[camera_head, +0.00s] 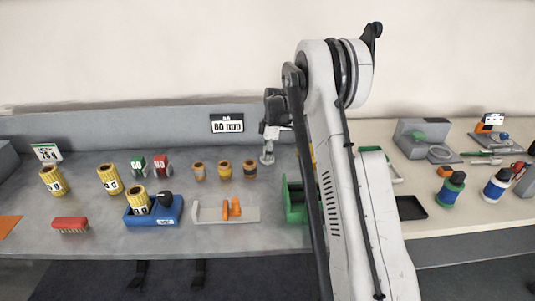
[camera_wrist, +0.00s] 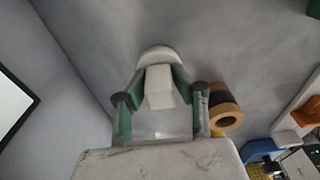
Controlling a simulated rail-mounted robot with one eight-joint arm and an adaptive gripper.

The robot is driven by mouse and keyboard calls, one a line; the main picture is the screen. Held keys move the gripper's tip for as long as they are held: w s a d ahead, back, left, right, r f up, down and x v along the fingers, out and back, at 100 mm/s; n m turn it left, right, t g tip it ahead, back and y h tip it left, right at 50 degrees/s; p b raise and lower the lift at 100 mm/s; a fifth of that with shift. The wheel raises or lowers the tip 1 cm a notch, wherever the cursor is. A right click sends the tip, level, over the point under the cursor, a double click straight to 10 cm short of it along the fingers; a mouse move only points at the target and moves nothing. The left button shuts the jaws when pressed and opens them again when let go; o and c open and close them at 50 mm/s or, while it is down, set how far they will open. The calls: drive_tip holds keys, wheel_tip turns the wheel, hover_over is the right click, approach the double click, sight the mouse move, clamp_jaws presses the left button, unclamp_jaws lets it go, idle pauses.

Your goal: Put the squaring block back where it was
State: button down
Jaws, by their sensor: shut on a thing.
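My gripper (camera_wrist: 159,78) is shut on a pale grey-white block, seemingly the squaring block (camera_wrist: 160,92), held between its green-sided fingers in the wrist view. The block's far end looks rounded. In the head view my gripper (camera_head: 270,133) is at the back of the grey bench, below and right of the size sign. The pale held piece (camera_head: 267,157) hangs under it, close to the bench top. I cannot tell whether it touches the bench.
Several small orange-brown rolls (camera_head: 224,169) stand just left of my gripper. The size sign (camera_head: 227,124) is on the back ledge. A blue holder (camera_head: 170,215), a white tray with orange parts (camera_head: 205,215) and a green box (camera_head: 293,203) are nearer the front.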

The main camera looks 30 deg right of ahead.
drive_tip(key=shift+f, duration=0.15)
drive_tip(key=c, duration=1.4)
unclamp_jaws()
drive_tip(key=shift+c, duration=0.2)
